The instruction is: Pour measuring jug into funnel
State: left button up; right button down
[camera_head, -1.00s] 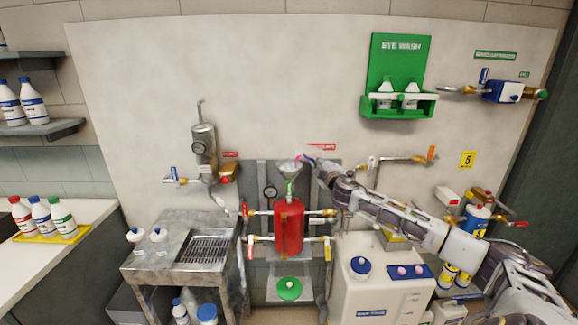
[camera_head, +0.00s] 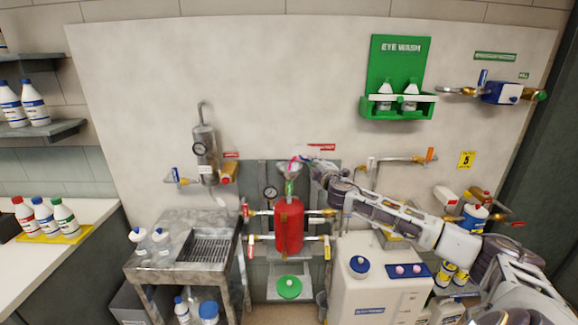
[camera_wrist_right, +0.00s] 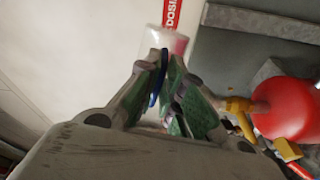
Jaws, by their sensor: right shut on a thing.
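My right gripper (camera_head: 308,165) is at the top of the red vessel (camera_head: 289,225), over the funnel (camera_head: 287,169). In the right wrist view my right gripper (camera_wrist_right: 165,95) is shut on the measuring jug (camera_wrist_right: 158,42), a clear cup with pinkish contents and a blue handle between the green finger pads. In the head view the jug (camera_head: 296,160) is a small pinkish patch at the funnel's mouth, seemingly tilted. I cannot tell whether liquid is flowing. The gripper and jug partly hide the funnel, which stands above the red vessel. My left gripper is not in view.
A metal sink stand (camera_head: 150,268) is at left, a white tank (camera_head: 352,290) at right. A green eye wash station (camera_head: 400,60) hangs above. The wall above the funnel is free.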

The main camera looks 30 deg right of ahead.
jog(key=shift+w+a+r+n+p, duration=0.1)
jog(key=shift+a+r+n+p, duration=0.3)
jog(key=shift+n+p, duration=0.45)
jog(key=shift+w+a+r+n+p, duration=0.15)
jog(key=shift+r+n+p, duration=0.45)
jog(key=shift+p, duration=0.4)
dwell(0.3)
jog(key=m+b, duration=0.1)
jog(key=d+f+m+b, duration=0.1)
jog(key=f+m+b, duration=0.1)
jog(key=b, duration=0.1)
jog(key=shift+s+d, duration=0.15)
jog(key=shift+s, duration=0.1)
dwell(0.8)
jog(key=shift+d+f, duration=0.1)
dwell(0.5)
